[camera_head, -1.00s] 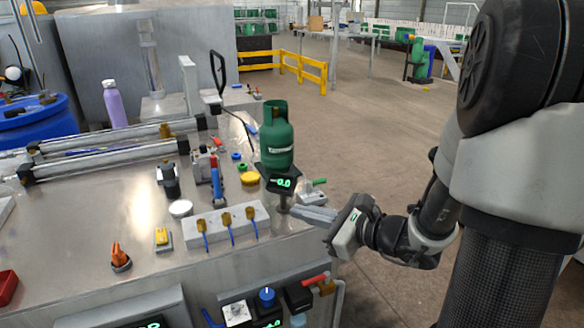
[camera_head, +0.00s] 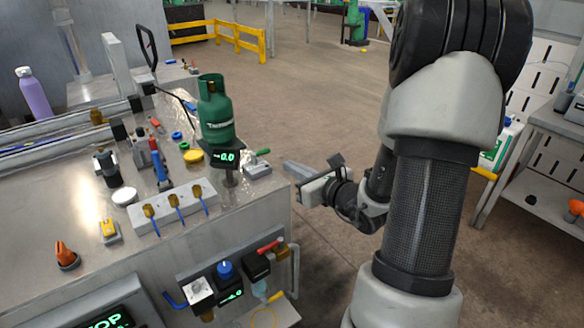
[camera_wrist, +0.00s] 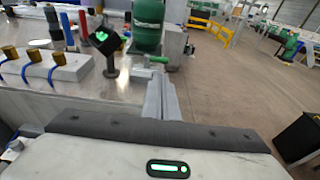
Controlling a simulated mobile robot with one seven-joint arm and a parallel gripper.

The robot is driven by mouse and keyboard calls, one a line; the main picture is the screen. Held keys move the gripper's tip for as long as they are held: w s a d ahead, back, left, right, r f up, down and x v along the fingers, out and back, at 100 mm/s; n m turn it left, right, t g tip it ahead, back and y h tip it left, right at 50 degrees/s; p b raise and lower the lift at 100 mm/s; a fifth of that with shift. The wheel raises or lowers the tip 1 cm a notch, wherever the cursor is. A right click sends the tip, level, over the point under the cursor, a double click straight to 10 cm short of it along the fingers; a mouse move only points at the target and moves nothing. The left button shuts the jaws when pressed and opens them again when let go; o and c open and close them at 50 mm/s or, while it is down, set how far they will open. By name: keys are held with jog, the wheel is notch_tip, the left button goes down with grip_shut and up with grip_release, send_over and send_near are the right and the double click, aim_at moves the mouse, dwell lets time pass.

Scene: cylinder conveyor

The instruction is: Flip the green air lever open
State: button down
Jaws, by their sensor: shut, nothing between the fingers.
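The green air lever (camera_head: 263,152) sits on a small grey block (camera_head: 257,170) at the bench's right edge, to the right of the scale display. In the wrist view the green lever (camera_wrist: 158,59) lies roughly level just beyond my fingertips. My gripper (camera_head: 287,166) is shut and empty, with its fingers pointing left toward the block. It stands to the right of the lever, apart from it in the head view. In the wrist view my gripper's fingers (camera_wrist: 156,75) are together, and their tips partly cover the block under the lever.
A green gas cylinder (camera_head: 216,118) stands on a scale with a display (camera_head: 226,157), left of the lever. A grey block with several brass valves (camera_head: 174,206) lies nearer on the bench.

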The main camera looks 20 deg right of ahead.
aim_at(265, 153)
jog(key=x, duration=1.1)
jog(key=shift+a, duration=0.1)
